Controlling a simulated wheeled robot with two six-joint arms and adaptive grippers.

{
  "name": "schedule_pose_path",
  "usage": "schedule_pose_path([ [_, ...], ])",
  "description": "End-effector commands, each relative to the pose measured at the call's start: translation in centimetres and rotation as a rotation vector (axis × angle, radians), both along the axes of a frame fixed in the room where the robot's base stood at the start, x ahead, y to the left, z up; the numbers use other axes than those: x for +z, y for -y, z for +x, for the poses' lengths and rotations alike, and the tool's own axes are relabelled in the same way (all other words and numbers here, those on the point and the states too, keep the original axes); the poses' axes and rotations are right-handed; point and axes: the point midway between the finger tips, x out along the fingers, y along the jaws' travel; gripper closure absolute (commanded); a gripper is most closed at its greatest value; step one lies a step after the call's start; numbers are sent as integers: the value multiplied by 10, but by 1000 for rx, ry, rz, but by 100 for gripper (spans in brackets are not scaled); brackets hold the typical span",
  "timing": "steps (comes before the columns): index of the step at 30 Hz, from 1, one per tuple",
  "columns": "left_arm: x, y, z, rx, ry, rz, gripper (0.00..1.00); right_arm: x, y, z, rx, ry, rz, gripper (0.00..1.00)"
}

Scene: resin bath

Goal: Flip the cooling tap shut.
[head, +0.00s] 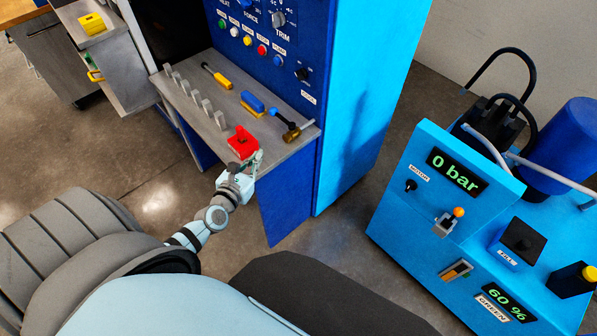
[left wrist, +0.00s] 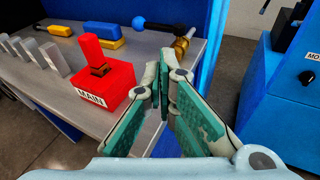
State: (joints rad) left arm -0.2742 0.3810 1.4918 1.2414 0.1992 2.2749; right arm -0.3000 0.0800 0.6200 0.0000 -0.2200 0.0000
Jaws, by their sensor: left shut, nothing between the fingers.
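A brass tap (head: 292,134) with a dark lever sits at the right end of the grey shelf, below a small label I cannot read clearly. In the left wrist view the brass tap (left wrist: 182,44) is at the top middle, its lever running left to a blue knob (left wrist: 138,22). My left gripper (head: 257,158) is at the shelf's front edge, right beside the red MAIN switch and nearer to me than the tap. Its fingers (left wrist: 158,82) are shut and empty, apart from the tap. My right gripper is in neither view.
The red MAIN switch (head: 242,143) stands close left of my fingers; it also shows in the wrist view (left wrist: 105,88). Several grey upright plates, a yellow-handled tool (head: 217,76) and a blue-and-yellow block (head: 252,102) are on the shelf (head: 225,110). A blue pump unit (head: 410,210) stands right.

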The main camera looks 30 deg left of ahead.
Motion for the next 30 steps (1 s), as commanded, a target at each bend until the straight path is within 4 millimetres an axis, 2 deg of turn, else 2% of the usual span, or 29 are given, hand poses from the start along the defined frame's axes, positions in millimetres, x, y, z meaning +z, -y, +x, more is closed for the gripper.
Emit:
schedule_pose_path([
  [3,0,38,3,-160,-50,167,100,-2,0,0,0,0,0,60],
  [8,-1,83,-5,-376,-110,418,100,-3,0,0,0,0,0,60],
  [12,-4,123,-19,-591,-153,692,100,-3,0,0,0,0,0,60],
  [16,-8,152,-36,-781,-180,953,100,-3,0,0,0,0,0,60],
  [18,-11,163,-47,-881,-192,1098,100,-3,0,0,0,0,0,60],
  [22,-14,174,-60,-999,-204,1270,100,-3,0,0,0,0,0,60],
  [30,-16,177,-65,-1043,-210,1333,100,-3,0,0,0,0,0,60],
])
